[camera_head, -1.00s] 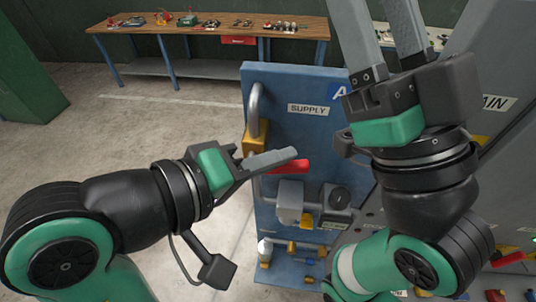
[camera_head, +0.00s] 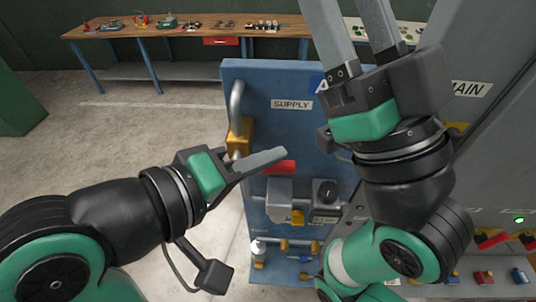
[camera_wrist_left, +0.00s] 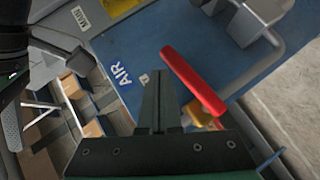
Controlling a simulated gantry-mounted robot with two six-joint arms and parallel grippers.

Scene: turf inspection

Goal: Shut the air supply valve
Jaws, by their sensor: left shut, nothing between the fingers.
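The air supply valve has a yellow body (camera_head: 239,138) on a grey pipe at the left edge of a blue panel marked SUPPLY. Its red lever (camera_head: 279,167) points right in the head view, partly hidden behind my left finger. In the left wrist view the whole red lever (camera_wrist_left: 193,80) lies slanted, just beyond and right of the fingertips. My left gripper (camera_head: 283,152) is shut and empty beside the lever; I cannot tell whether they touch. My right gripper (camera_head: 350,12) points up, its fingers apart, with the tips cut off by the frame.
The blue panel (camera_head: 290,130) also carries a grey regulator (camera_head: 279,200) and a black knob (camera_head: 327,191) below the lever. A sloped grey console (camera_head: 490,150) stands right.

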